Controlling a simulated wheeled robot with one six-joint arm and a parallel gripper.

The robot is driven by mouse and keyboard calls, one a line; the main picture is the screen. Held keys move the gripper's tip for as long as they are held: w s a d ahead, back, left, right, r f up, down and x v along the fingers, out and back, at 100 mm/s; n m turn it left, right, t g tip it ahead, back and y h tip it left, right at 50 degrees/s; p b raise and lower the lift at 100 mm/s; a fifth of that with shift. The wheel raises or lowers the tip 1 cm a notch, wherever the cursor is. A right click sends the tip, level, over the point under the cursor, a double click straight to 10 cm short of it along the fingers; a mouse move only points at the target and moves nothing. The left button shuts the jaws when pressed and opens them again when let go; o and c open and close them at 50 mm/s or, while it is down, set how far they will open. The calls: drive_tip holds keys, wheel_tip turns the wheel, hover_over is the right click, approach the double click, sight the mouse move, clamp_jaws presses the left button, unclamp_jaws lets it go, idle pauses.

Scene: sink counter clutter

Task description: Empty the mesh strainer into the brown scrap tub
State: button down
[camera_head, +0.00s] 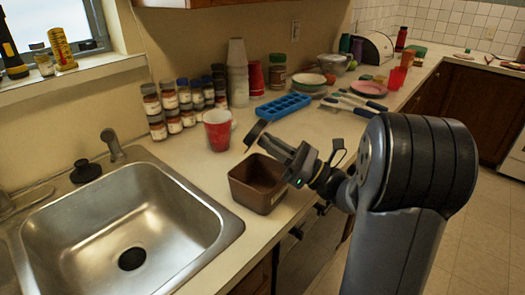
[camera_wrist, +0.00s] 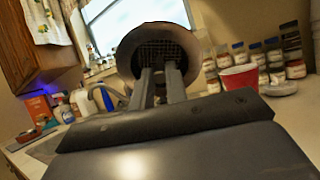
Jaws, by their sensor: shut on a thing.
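The mesh strainer (camera_head: 255,132) is a small dark round thing above the back left side of the brown scrap tub, and looks steeply tilted in the head view. In the wrist view the strainer (camera_wrist: 140,48) shows a round grey rim with dark mesh inside. My gripper (camera_head: 278,147) is shut on the strainer and reaches in from the right, above the tub. In the wrist view the gripper's two fingers (camera_wrist: 160,78) meet the strainer's lower side. The brown scrap tub (camera_head: 258,192) stands upright near the counter's front edge. I cannot tell what is in the strainer or on the tub's floor.
A red cup (camera_head: 218,130) stands just behind and left of the tub. Spice jars (camera_head: 172,108) line the wall. A blue ice tray (camera_head: 283,106) lies behind the gripper. The steel sink (camera_head: 120,215) is left of the tub. The counter between tub and sink is clear.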

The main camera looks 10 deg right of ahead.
sight(263, 124)
drive_tip(key=r+g+h+p, duration=0.1)
drive_tip(key=g+h+p, duration=0.1)
drive_tip(key=p, duration=0.6)
drive_tip(key=r+g+h+p, duration=0.2)
drive_tip(key=h+p, duration=0.3)
drive_tip(key=p, duration=0.3)
drive_tip(key=r+g+h+p, duration=0.1)
drive_tip(key=g+h+p, duration=0.3)
drive_tip(key=p, duration=0.3)
drive_tip(key=shift+w+a+r+p, duration=0.15)
drive_tip(key=shift+a+r+p, duration=0.1)
drive_tip(key=shift+p, duration=0.15)
drive_tip(key=shift+h+p, duration=0.35)
drive_tip(key=shift+h, duration=0.15)
drive_tip(key=shift+a+f+g+b, duration=0.1)
drive_tip(key=shift+f+g+b, duration=0.1)
drive_tip(key=shift+g+b, duration=0.2)
drive_tip(key=g+h, duration=0.2)
drive_tip(key=h, duration=0.1)
drive_tip(key=w+a+h, duration=0.1)
drive_tip(key=shift+r+g+h, duration=0.3)
drive_tip(key=shift+r+g, duration=0.05)
drive_tip(key=shift+g, duration=0.05)
drive_tip(key=r+h, duration=0.1)
drive_tip(key=r+g+h, duration=0.2)
drive_tip(key=shift+w+a+r, duration=0.2)
drive_tip(key=shift+w+a, duration=0.1)
drive_tip(key=shift+a, duration=0.1)
drive_tip(key=shift+r+g+h, duration=0.3)
drive_tip(key=shift+r, duration=0.1)
